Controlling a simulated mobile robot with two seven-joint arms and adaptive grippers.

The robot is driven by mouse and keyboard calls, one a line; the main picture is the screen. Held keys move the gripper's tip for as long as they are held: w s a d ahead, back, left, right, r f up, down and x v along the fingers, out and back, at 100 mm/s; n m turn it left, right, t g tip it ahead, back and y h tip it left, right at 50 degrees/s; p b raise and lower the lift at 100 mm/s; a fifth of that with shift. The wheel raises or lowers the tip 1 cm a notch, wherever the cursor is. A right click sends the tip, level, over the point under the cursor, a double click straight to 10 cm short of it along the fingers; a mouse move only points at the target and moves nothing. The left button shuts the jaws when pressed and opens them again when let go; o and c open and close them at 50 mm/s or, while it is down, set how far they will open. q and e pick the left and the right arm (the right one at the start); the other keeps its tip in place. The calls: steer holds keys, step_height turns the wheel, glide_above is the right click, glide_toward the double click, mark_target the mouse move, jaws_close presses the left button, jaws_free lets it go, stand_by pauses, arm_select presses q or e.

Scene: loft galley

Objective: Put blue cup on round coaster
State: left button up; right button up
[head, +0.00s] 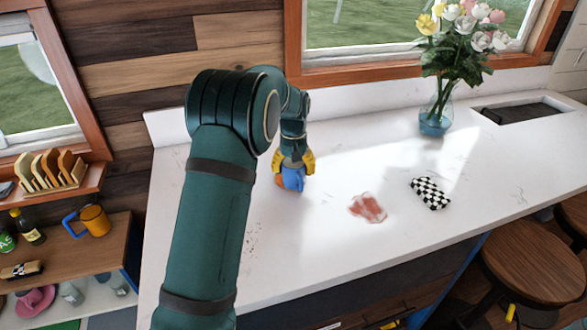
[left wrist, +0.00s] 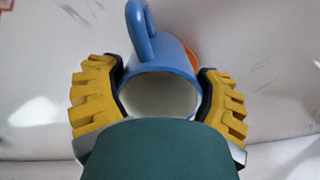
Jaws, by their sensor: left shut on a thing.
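The blue cup (head: 293,179) is on or just above the white counter, between the yellow fingers of my left gripper (head: 295,165). In the left wrist view the left gripper (left wrist: 160,100) is shut on the cup (left wrist: 160,60), one finger on each side. The cup's pale inside faces the camera and its handle points to the top of the picture. An orange edge (left wrist: 190,55), likely the round coaster, shows behind the cup; it also shows at the cup's left in the head view (head: 280,182). Most of it is hidden, and I cannot tell whether the cup touches it. My right gripper is not in view.
A red-and-white patterned piece (head: 367,207) and a black-and-white checkered piece (head: 430,193) lie on the counter (head: 330,245) to the right. A glass vase of flowers (head: 434,124) stands farther back. An orange mug (head: 95,220) is on the left shelf. The counter's front is clear.

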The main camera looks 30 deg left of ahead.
arm_select(q)
steer(key=o, duration=1.2)
steer(key=shift+o, duration=0.2)
steer(key=shift+r, duration=0.1)
step_height(320, 180, up, 12)
steer(key=p, duration=0.1)
